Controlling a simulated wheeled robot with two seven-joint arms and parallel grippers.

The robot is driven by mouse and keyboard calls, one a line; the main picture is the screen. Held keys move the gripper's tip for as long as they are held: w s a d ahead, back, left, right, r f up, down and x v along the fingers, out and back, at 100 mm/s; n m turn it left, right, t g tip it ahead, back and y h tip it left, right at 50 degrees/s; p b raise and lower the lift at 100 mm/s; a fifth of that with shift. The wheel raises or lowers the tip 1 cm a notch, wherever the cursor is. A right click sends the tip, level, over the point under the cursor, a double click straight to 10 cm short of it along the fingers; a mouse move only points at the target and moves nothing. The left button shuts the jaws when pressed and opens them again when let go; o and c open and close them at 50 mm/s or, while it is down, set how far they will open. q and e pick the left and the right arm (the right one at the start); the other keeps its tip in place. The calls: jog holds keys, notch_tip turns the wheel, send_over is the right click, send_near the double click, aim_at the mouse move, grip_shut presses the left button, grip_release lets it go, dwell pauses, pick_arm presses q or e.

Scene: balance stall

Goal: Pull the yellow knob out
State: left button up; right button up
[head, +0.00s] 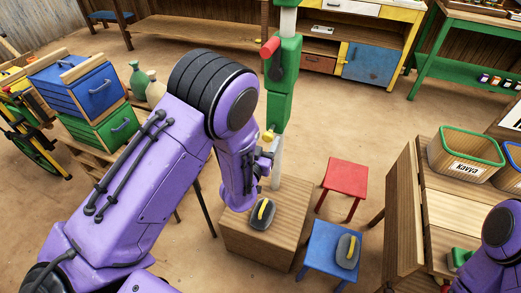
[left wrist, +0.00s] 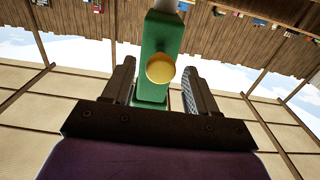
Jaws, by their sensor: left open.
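The yellow knob (head: 268,135) sits low on the green housing (head: 281,85) of an upright post. In the left wrist view, the round yellow knob (left wrist: 160,68) shows in front of the green housing (left wrist: 158,35), between the two dark fingers. My left gripper (head: 263,164) is close to the knob in the head view. It is open, with a gap between each finger and the knob in the left wrist view (left wrist: 159,88). How far the knob lies in depth from the fingertips is hard to tell. My right gripper is not in view.
A red handle (head: 270,47) sticks out of the housing. Below are a wooden block (head: 290,205) with a grey, yellow-handled weight (head: 262,214), a red stool (head: 345,176) and a blue stool (head: 322,240) with another weight (head: 347,251). Blue (head: 93,88) and green crates (head: 118,124) stand left.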

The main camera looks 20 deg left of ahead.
pick_arm(q)
jog(key=s+b, duration=0.1)
jog(key=s, duration=0.8)
jog(key=shift+d, duration=0.25)
jog(key=s+a+f+n+g+y, duration=0.1)
jog(key=s+a+f+n+g, duration=0.1)
jog(key=s+f+g, duration=0.35)
jog(key=s+a+f+n+g, duration=0.1)
jog(key=s+a+f+g, duration=0.1)
jog(key=f, duration=0.7)
jog(key=s+a+f+n+g, duration=0.1)
jog(key=s+a+f+g, duration=0.1)
jog(key=s+f, duration=0.3)
jog(key=s+a+f+n+g+y, duration=0.1)
jog(key=s+f+g, duration=0.4)
jog(key=s, duration=0.8)
jog(key=shift+s+a+f+n, duration=0.25)
jog(key=shift+a+f+n, duration=0.15)
jog(key=shift+a+n, duration=0.15)
